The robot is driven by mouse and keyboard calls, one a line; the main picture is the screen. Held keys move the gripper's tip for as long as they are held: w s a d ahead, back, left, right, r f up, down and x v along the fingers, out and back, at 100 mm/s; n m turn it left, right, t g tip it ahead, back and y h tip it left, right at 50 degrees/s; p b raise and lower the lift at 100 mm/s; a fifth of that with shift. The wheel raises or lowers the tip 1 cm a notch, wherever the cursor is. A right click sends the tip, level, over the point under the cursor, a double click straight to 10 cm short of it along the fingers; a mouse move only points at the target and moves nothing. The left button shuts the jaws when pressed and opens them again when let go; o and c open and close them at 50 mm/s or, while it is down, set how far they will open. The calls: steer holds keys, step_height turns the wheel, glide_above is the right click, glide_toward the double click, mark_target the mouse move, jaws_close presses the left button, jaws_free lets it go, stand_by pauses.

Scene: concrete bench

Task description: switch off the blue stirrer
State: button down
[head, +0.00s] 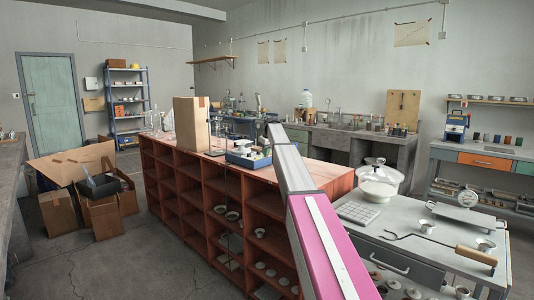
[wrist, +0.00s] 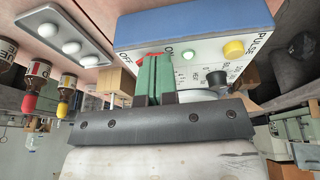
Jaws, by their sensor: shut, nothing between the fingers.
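The blue stirrer (wrist: 205,22) fills the upper middle of the wrist view. A red part (wrist: 156,58), perhaps the switch, shows at the fingertips and is mostly hidden. I cannot tell whether they touch it. In the head view I cannot make out my gripper.
In the wrist view, a grey tray (wrist: 92,52) with white round things and bottles with red and yellow caps (wrist: 30,103) stand to the left. In the head view, a cardboard box (head: 190,126) stands on the red-brown shelf bench (head: 172,152). A grey side bench (head: 388,228) is at right.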

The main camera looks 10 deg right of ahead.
steer(key=shift+a+r, duration=0.2)
steer(key=shift+r, duration=0.25)
steer(key=s+a+v, duration=0.1)
steer(key=v, duration=1.1)
steer(key=shift+a+r, duration=0.35)
steer(key=shift+a, duration=0.15)
steer(key=shift+w+d+r+t+h, duration=0.3)
steer(key=shift+d+r+t+h, duration=0.1)
steer(key=shift+h, duration=0.1)
steer(key=shift+f, duration=0.15)
